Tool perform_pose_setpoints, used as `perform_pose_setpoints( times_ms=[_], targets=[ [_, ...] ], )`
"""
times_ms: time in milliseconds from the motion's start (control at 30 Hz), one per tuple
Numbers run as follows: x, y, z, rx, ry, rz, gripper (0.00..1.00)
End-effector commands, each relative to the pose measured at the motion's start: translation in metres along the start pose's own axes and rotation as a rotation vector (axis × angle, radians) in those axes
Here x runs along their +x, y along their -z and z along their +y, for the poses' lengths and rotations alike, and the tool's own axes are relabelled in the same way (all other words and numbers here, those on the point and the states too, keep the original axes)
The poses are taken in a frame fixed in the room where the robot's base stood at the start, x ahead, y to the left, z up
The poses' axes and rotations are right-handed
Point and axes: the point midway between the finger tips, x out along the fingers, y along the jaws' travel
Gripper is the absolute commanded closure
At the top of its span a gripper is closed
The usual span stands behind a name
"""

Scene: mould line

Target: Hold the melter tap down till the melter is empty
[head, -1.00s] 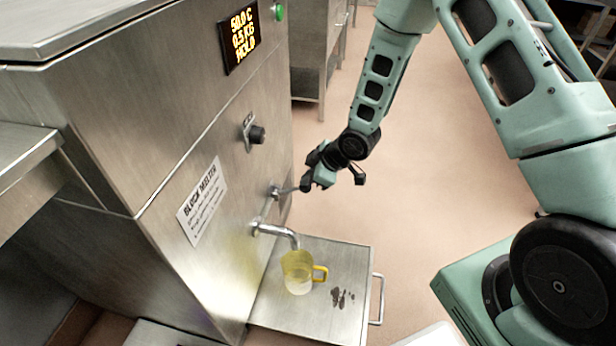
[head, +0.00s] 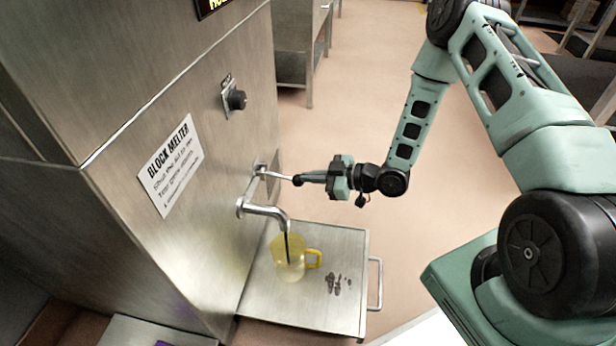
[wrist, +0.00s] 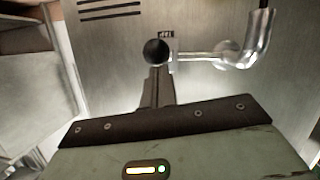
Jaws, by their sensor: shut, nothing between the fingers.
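The melter tap is a thin steel lever (head: 280,176) with a black ball knob (wrist: 157,51), beside the bent spout (head: 266,211) on the steel block melter (head: 215,215). In the head view the lever slopes slightly down towards its knob. My gripper (head: 308,179) is shut and empty, its fingertips at the knob; both views show them touching or nearly so. A dark stream (head: 287,246) runs from the spout into a see-through yellowish jug (head: 291,270) with a yellow handle. The melter's inside is hidden.
The jug stands on a steel shelf (head: 262,305) with dark brown splashes (head: 338,284) right of it and a bar handle (head: 378,284). A black dial (head: 236,99) sits above the tap. The display (head: 209,6) is mostly cut off. Open floor lies right.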

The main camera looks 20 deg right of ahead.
Motion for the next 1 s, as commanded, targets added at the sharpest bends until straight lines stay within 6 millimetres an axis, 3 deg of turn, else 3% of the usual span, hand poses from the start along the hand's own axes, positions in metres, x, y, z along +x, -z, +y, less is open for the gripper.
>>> perform_pose_setpoints(
  times_ms=[33, 167, 233, 1000],
  targets=[
    [0.004, -0.014, -0.003, 0.010, -0.006, 0.039, 1.00],
    [0.007, -0.025, -0.004, 0.021, -0.019, 0.135, 1.00],
    [0.006, -0.018, -0.003, 0.017, -0.019, 0.141, 1.00],
    [0.007, -0.016, -0.003, 0.016, -0.017, 0.140, 1.00]
  ],
)
